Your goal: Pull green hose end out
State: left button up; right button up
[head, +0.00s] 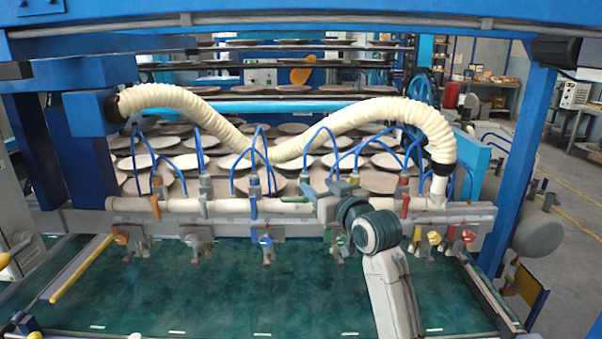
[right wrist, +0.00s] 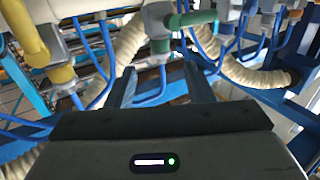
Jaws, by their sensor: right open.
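A thin blue hose (right wrist: 162,78) leaves the collar. My right gripper (head: 334,189) is open at the pipe rail in the head view, and it hides most of the green connector. In the right wrist view, the fingers of this gripper (right wrist: 160,78) stand apart on either side of the blue hose. I cannot tell whether they touch it. My left gripper is not in view.
The white pipe rail (head: 225,206) carries other coloured connectors, including an orange one (head: 156,186) and a red one (head: 405,190). A thick cream hose (head: 330,125) arches above. Blue hoses loop close around the gripper. The green bed (head: 200,300) in front is mostly clear.

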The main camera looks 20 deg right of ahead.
aim_at(302, 173)
jog(key=w+p, duration=0.1)
jog(key=w, duration=0.1)
jog(key=w+a, duration=0.1)
jog(key=w, duration=0.2)
jog(key=w+p, duration=0.1)
jog(key=w, duration=0.2)
jog(key=shift+w+a+p, duration=0.25)
jog(key=shift+a+p, duration=0.05)
jog(key=shift+a, duration=0.1)
jog(key=shift+w+a, duration=0.1)
jog(key=shift+w, duration=0.35)
jog(key=shift+f, duration=0.1)
grip_shut()
